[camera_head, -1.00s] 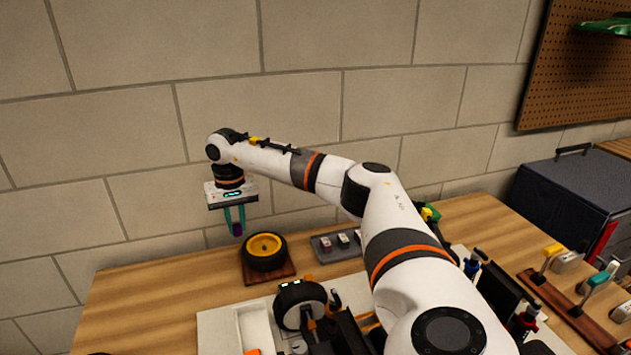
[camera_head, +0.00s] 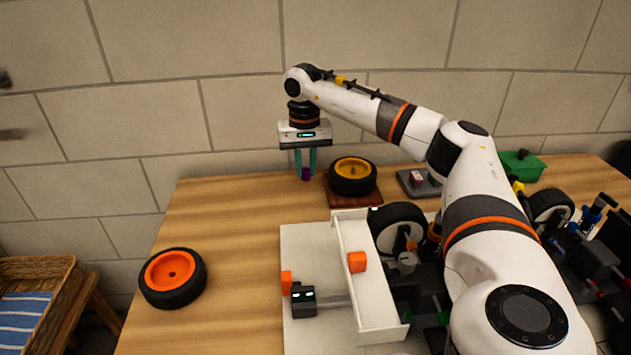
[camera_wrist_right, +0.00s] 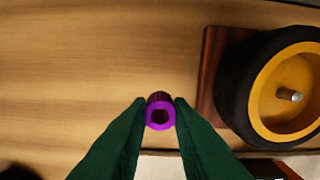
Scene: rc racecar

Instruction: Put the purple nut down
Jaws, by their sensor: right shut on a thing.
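The purple nut (camera_head: 306,174) is between the fingertips of my right gripper (camera_head: 305,168) in the head view. In the right wrist view the nut (camera_wrist_right: 160,112) shows its hollow end, with a green finger closed on each side of it. My right gripper (camera_wrist_right: 160,110) is shut on the nut, over the wooden tabletop, just left of the yellow-rimmed wheel. I cannot tell how high above the wood the nut is. My left gripper is not in view.
The yellow-rimmed wheel (camera_head: 353,176) lies on a dark wooden block (camera_head: 340,197), close to my right gripper. An orange-rimmed wheel (camera_head: 172,278) lies at the left of the table. The car chassis and a white tray (camera_head: 300,240) fill the front middle. Bare wood (camera_head: 235,220) lies between.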

